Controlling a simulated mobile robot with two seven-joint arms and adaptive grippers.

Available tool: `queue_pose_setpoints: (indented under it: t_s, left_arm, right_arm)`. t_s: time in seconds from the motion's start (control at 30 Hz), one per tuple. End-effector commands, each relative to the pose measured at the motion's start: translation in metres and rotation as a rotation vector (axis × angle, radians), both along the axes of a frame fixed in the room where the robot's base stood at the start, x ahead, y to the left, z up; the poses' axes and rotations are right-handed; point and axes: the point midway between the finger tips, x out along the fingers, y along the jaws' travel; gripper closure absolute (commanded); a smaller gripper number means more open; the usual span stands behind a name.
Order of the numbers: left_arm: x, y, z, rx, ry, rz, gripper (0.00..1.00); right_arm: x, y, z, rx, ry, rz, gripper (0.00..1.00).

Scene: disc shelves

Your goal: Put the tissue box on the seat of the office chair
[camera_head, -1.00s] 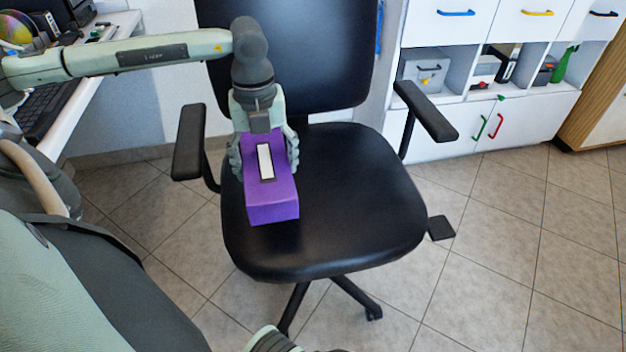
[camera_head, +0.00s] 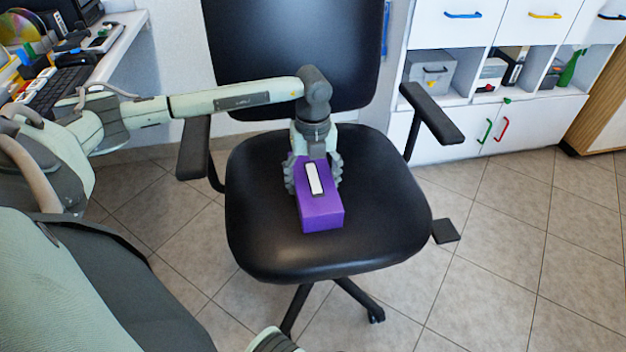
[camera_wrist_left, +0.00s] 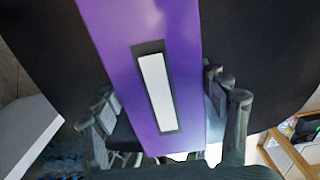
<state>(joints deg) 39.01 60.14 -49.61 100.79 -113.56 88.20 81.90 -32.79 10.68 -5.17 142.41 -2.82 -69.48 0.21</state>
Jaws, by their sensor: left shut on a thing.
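The purple tissue box (camera_head: 322,212), with a white slot in a dark frame on top, is at the middle of the office chair's black seat (camera_head: 380,225) in the head view. Whether it rests on the seat or hangs just above it I cannot tell. My left gripper (camera_head: 314,175) comes from above and behind, its fingers shut on the box's two long sides. The left wrist view shows the tissue box (camera_wrist_left: 150,70) between the fingers (camera_wrist_left: 160,120). At the bottom edge of the head view a small grey-green part shows; I cannot tell whether it is my right gripper.
The chair's armrests (camera_head: 194,148) and (camera_head: 432,113) stand on both sides, and its backrest (camera_head: 290,50) rises behind the gripper. A desk with a keyboard (camera_head: 55,90) is at the left. A white cabinet (camera_head: 450,140) stands at the right. The seat around the box is clear.

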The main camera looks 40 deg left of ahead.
Motion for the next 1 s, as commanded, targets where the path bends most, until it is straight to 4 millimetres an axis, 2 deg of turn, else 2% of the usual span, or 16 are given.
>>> queue_pose_setpoints:
  t_s: [0.33,0.37,0.5,0.87,1.0]
  left_arm:
    - [0.000,0.000,0.000,0.000,-0.001,0.000,0.60]
    - [0.000,0.000,0.000,0.000,-0.001,0.000,0.25]
    - [0.000,0.000,0.000,0.000,-0.001,0.000,0.08]
    - [0.000,0.000,0.000,0.000,-0.001,0.000,0.07]
    - [0.001,0.001,0.011,0.001,-0.003,0.000,0.07]
  right_arm:
    - [0.003,0.001,0.002,0.002,-0.015,0.002,0.60]
    - [0.004,0.001,0.003,0.004,-0.018,0.003,0.60]
    - [0.006,0.002,0.005,0.004,-0.025,0.004,0.60]
    - [0.006,0.003,0.006,0.008,-0.026,0.002,0.60]
    - [0.000,0.000,0.003,0.001,0.002,-0.006,0.60]
